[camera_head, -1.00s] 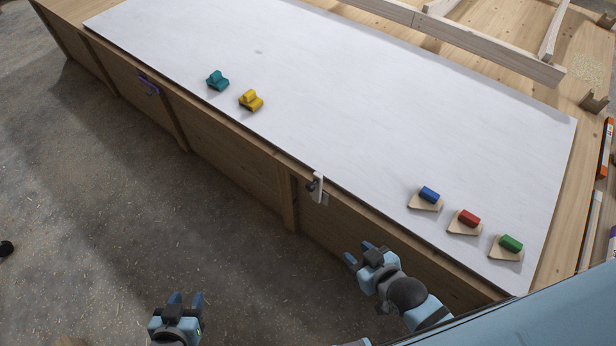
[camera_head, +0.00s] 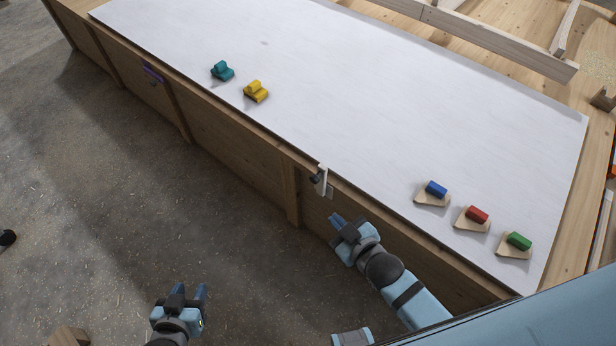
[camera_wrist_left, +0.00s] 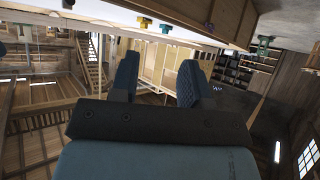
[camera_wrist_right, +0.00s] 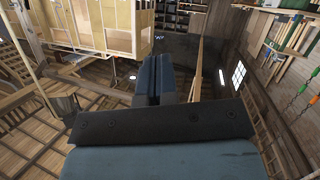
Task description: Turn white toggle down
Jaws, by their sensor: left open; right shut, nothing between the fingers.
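The white toggle (camera_head: 321,180) is on the front edge of the bench, at the middle of the head view. It stands roughly upright, with a dark part at its upper left. My right gripper (camera_head: 337,220) is just below and to the right of the toggle in the picture, apart from it. It is shut and empty; its fingers also show together in the right wrist view (camera_wrist_right: 153,80). My left gripper (camera_head: 188,293) is open and empty, low over the floor and away from the bench. Its spread fingers show in the left wrist view (camera_wrist_left: 157,80).
The bench has a white top (camera_head: 350,100). Teal (camera_head: 222,71) and yellow (camera_head: 256,91) pieces sit left; blue (camera_head: 436,188), red (camera_head: 477,214) and green (camera_head: 519,241) blocks on wooden bases sit right. A purple piece (camera_head: 153,73) is on the bench front. The floor before the bench is mostly clear.

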